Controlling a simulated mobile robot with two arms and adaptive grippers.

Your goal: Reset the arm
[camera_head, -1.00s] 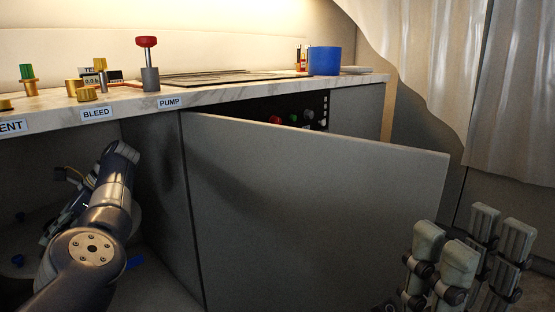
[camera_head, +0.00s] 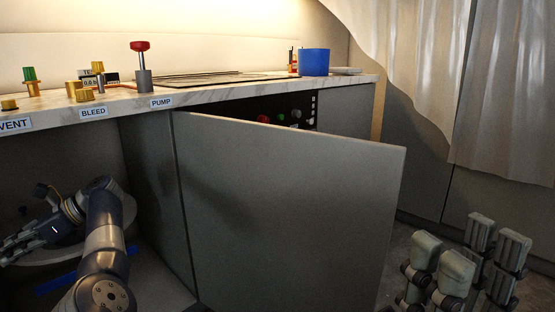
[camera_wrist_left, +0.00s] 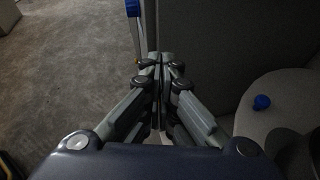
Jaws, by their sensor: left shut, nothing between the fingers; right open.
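My left arm reaches into the open cabinet below the counter in the head view. My left gripper (camera_head: 22,243) is at the left edge of that view, partly cut off. In the left wrist view its fingers (camera_wrist_left: 160,62) are together with nothing between them. My right gripper (camera_head: 465,258) is open and empty at the bottom right of the head view, clear of the cabinet door (camera_head: 285,205).
The door stands open at an angle, right of my left arm. The marble counter (camera_head: 205,91) above holds a red-topped valve (camera_head: 140,62) and a blue container (camera_head: 314,62). A blue knob (camera_wrist_left: 261,102) sits on a round pale surface.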

